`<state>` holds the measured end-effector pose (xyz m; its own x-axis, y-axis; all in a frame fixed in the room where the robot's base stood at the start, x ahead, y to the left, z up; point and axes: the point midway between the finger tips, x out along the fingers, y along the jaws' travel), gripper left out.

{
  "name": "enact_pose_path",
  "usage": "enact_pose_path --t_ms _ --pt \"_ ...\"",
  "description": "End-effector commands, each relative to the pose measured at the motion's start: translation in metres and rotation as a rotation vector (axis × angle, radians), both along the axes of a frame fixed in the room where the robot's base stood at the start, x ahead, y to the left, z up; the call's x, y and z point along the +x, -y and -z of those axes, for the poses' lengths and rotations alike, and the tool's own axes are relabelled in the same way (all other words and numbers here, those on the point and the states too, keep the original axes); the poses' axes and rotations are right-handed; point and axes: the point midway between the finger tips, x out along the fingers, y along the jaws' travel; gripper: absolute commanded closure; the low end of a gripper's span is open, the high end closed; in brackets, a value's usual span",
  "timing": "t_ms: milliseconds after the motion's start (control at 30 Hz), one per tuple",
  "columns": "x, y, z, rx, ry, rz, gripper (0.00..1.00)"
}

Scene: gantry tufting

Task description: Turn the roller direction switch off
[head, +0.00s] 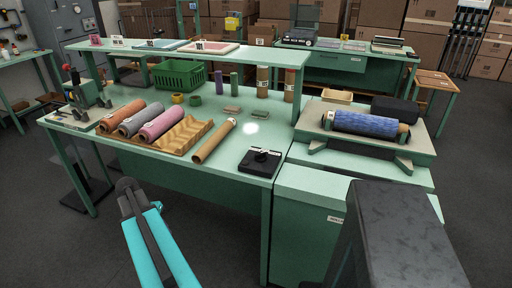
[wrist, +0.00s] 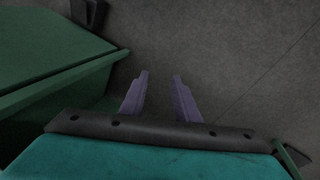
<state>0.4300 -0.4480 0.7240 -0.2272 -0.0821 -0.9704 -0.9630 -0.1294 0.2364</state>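A small black control box (head: 260,162) with a dark knob or lever on top sits at the front right corner of the green workbench in the head view. It looks like the roller direction switch, but its setting is too small to read. My gripper (wrist: 160,76) shows in the wrist view with its two purple-grey fingers apart and nothing between them. It is over bare dark floor, beside a green surface at the left. The black box is not in the wrist view. In the head view my turquoise arm is at the bottom, in front of the bench and apart from the box.
Rolls of orange, grey and pink material lie by a tan tray (head: 203,127), with a cardboard tube (head: 214,142) beside it. A blue roll (head: 366,124) rests on a stand at right. A green crate (head: 179,75) stands behind. The floor before the bench is clear.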

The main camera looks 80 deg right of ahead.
Motion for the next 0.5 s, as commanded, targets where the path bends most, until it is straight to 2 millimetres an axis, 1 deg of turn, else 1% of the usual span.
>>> enact_pose_path --t_ms 33,167,200,267,300,367,400,467,500 --pt "-0.008 0.022 -0.022 -0.024 0.009 0.055 0.71" --pt "-0.034 0.068 -0.068 -0.079 0.024 0.197 0.71" --pt "-0.044 0.082 -0.083 -0.097 0.027 0.240 0.71" --pt "-0.059 0.101 -0.105 -0.122 0.033 0.307 0.71" --pt "-0.070 0.114 -0.119 -0.139 0.037 0.352 0.71" --pt "-0.087 0.132 -0.142 -0.167 0.042 0.418 0.71" --pt "-0.100 0.144 -0.158 -0.185 0.045 0.462 0.71" --pt "-0.119 0.160 -0.181 -0.211 0.051 0.528 0.71" --pt "-0.132 0.170 -0.196 -0.229 0.054 0.573 0.71"
